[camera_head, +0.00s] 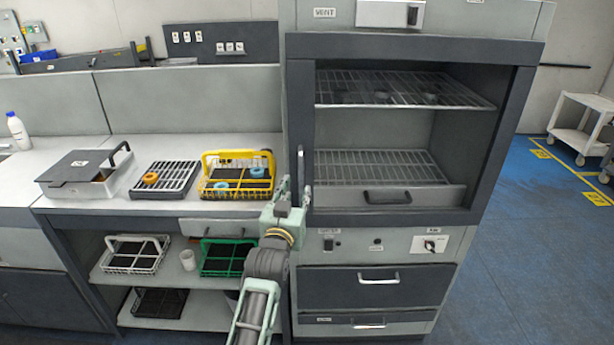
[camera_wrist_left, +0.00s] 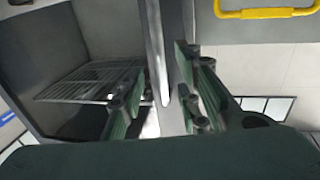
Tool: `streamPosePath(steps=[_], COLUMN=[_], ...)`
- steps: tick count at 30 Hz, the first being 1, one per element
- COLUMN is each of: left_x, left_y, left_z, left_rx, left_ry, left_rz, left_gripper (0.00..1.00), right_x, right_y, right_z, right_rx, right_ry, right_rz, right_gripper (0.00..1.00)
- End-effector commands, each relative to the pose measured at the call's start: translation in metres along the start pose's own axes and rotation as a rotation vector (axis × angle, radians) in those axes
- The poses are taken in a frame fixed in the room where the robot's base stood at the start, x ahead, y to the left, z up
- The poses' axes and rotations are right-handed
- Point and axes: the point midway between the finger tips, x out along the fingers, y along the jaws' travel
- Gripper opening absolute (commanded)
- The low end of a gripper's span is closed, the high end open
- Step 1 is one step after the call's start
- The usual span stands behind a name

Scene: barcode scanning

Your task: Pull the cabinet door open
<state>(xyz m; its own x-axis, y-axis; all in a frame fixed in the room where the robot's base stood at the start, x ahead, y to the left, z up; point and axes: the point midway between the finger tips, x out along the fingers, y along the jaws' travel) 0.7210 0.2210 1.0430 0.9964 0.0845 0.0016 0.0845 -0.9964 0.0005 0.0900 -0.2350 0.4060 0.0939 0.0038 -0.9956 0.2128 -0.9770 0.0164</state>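The tall cabinet's door (camera_head: 498,140) has a dark grey frame around a clear view of the inside, and it looks shut. Its upright metal handle (camera_head: 301,165) is on the door's left side. My left gripper (camera_head: 294,190) is at the lower end of this handle. In the left wrist view the handle (camera_wrist_left: 156,50) runs down between the fingers of my left gripper (camera_wrist_left: 165,98), which stand apart with gaps visible beside the bar. Whether a finger touches the bar cannot be told. My right gripper is not in view.
Wire racks (camera_head: 385,165) are inside the cabinet, with drawers (camera_head: 378,287) below. On the bench to the left stand a yellow basket (camera_head: 236,189), a slotted rack (camera_head: 165,179) and a lidded box (camera_head: 85,172).

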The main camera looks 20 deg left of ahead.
Motion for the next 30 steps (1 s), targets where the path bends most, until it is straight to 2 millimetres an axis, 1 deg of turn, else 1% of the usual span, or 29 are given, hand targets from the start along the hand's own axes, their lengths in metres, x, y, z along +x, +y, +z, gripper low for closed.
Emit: streamPosePath(steps=[3, 9, 15, 19, 27, 30], left_x=[0.018, 0.046, 0.063, 0.067, 0.067, 0.067], left_y=[0.0, 0.0, 0.0, 0.0, 0.0, 0.0], left_z=[-0.002, -0.001, 0.0, 0.001, 0.001, 0.001], left_rx=[0.001, 0.001, 0.001, 0.001, 0.001, 0.001], left_ry=[-0.001, -0.001, -0.001, -0.002, -0.001, -0.002], left_rz=[0.0, 0.001, 0.001, 0.001, 0.001, 0.001], left_gripper=[0.31, 0.31, 0.31, 0.31, 0.31, 0.22], right_x=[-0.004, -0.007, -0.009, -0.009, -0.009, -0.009], right_y=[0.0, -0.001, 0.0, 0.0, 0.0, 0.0], right_z=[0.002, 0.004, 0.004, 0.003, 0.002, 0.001], right_rx=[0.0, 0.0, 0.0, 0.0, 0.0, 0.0], right_ry=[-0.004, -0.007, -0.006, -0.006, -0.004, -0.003], right_rz=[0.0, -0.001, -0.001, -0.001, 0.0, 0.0], right_gripper=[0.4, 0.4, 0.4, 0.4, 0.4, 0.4])
